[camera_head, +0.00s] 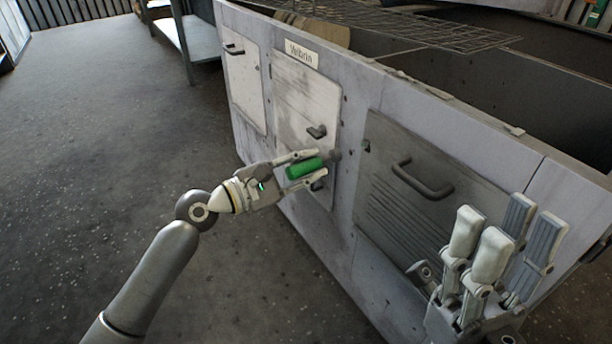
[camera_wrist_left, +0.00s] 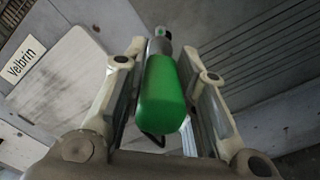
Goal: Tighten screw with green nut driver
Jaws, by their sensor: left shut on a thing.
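The nut driver with its green handle (camera_head: 304,168) is between the fingers of my left gripper (camera_head: 320,163), which is shut on it. In the left wrist view the green handle (camera_wrist_left: 165,95) lies along the fingers, with a grey shaft end toward the housing wall. The driver's tip is close to the front of the housing (camera_head: 345,215), beside the pale door. Whether it touches is not clear. I cannot make out the screw; it is small or hidden at the tip. My right gripper (camera_head: 507,238) is open and empty at the lower right, in front of the housing.
The housing has a pale door (camera_head: 300,95) under a "Velbrin" label (camera_head: 301,53), and a dark louvered panel with a handle (camera_head: 424,180). A wire grate (camera_head: 415,25) lies on top. A metal shelf (camera_head: 195,38) stands at the back. The floor at left is clear.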

